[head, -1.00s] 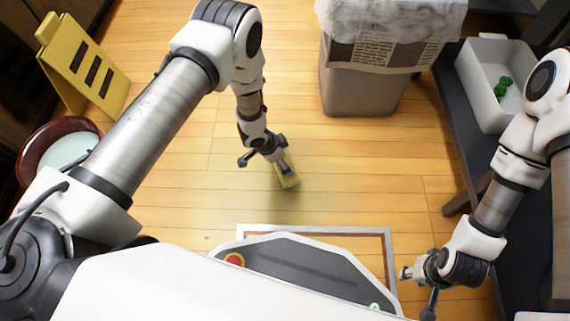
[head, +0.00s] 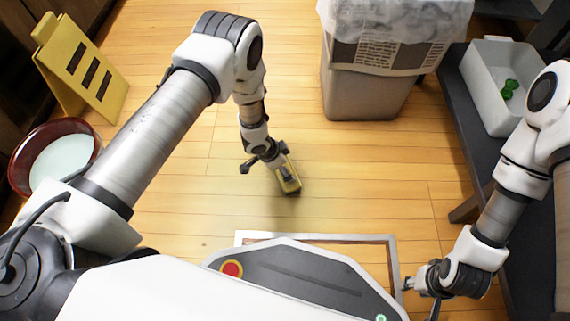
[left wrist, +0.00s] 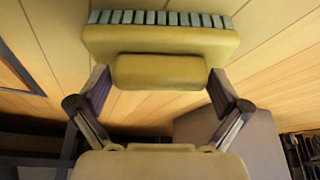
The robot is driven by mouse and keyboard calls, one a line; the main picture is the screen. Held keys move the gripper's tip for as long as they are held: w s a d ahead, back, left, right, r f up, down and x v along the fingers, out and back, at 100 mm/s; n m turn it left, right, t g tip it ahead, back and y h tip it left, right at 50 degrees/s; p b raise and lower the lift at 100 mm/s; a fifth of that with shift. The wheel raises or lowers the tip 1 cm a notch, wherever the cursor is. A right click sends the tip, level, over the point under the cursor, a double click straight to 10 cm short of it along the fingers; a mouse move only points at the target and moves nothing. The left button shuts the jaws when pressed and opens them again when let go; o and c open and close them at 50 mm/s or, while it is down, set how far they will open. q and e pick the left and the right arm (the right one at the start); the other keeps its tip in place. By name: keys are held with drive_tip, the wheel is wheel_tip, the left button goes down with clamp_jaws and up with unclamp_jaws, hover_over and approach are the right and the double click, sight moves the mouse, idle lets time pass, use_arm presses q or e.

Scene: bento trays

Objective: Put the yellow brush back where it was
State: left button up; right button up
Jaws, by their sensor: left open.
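The yellow brush (head: 289,178) is at the tip of my left gripper (head: 266,161), over the wooden floor in the head view. In the left wrist view the brush (left wrist: 160,42) has a row of blue-grey bristles along its far edge, and its raised block lies between the two fingers of my left gripper (left wrist: 158,92). The fingers are spread, one on each side of the block. I cannot tell whether the brush touches the floor. My right gripper (head: 421,294) is at the lower right with its fingers spread and nothing between them.
A yellow folding sign (head: 82,70) and a dark red basin (head: 20,160) stand at left. A lined grey bin (head: 365,95) is at the top. A white tray (head: 482,88) with green items is on a dark bench at right. A pale frame (head: 393,255) lies in front of me.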

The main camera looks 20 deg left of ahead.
use_arm(q)
drive_tip(key=shift+r, duration=0.3)
drive_tip(key=p+v, duration=0.7)
drive_tip(key=v, duration=0.4)
drive_tip(key=s+a+r+n+g+y, duration=0.1)
drive_tip(key=s+n, duration=0.4)
drive_tip(key=s, duration=0.7)
drive_tip(key=s+a+r+n+g+y, duration=0.1)
drive_tip(key=s+a+n, duration=0.4)
drive_tip(key=s, duration=0.7)
wheel_tip(320, 180, up, 2)
drive_tip(key=shift+s+a+r+n+g+y, duration=0.2)
drive_tip(key=shift+n+g+y, duration=0.15)
drive_tip(key=shift+y, duration=0.45)
